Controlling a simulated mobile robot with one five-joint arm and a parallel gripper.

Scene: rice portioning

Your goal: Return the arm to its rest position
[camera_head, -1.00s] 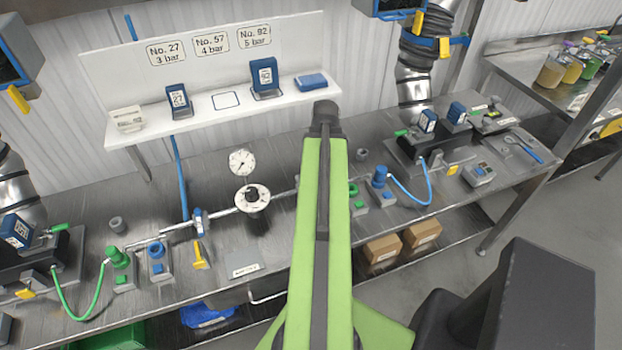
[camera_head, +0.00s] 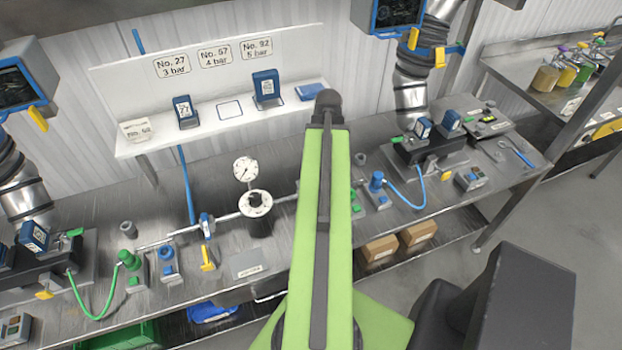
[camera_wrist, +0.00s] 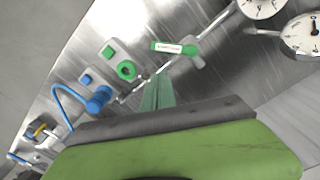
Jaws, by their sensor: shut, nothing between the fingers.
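My green arm (camera_head: 325,220) stands up the middle of the head view, with its dark rounded joint (camera_head: 327,105) in front of the shelf. My gripper is not visible in the head view. In the wrist view, my gripper (camera_wrist: 157,92) shows as narrow greenish fingers close together beyond the green and grey arm part, with nothing between them. It is over the metal bench, close to the pipe in the picture.
A steel bench (camera_head: 100,205) carries a pressure gauge (camera_head: 246,169), a round dial (camera_head: 255,203), pipes, and green and blue fittings. A white shelf (camera_head: 200,130) holds blue blocks. Cardboard boxes (camera_head: 380,250) sit below. Grey floor (camera_head: 580,220) is clear at right.

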